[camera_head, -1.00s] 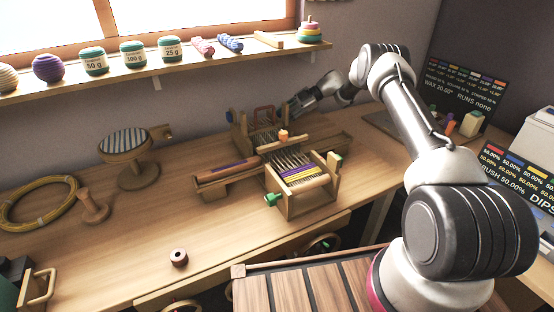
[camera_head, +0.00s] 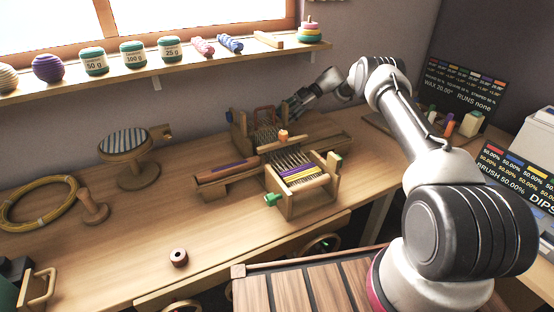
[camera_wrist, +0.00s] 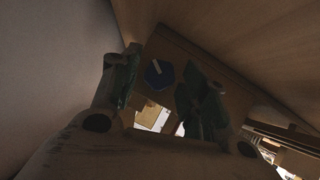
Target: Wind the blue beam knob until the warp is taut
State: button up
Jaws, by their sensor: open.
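A small wooden table loom (camera_head: 290,207) stands on the bench, with pale warp threads (camera_head: 290,158) and purple and yellow woven bands at its front. My gripper (camera_head: 291,108) is beside the loom's back right end, fingers pointing down-left in the head view. In the wrist view, the blue knob (camera_wrist: 158,75), with a pale mark on it, shows on a wooden face between the two open fingers of my gripper (camera_wrist: 158,82). The fingers look apart from the knob. I cannot make out this knob in the head view. How taut the warp is I cannot tell.
A green knob (camera_head: 272,199) sits at the loom's front left. A wooden spool (camera_head: 179,257) lies on the bench front, and a striped round cushion stand (camera_head: 127,142) stands left. A shelf (camera_head: 160,70) with yarn runs above. The bench's front left is mostly clear.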

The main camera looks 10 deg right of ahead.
jog(key=d, duration=0.1)
jog(key=w+d, duration=0.1)
jog(key=d, duration=0.2)
jog(key=shift+w+f, duration=0.15)
jog(key=shift+w, duration=0.2)
jog(key=shift+d, duration=0.55)
jog(key=shift+s+d, duration=0.1)
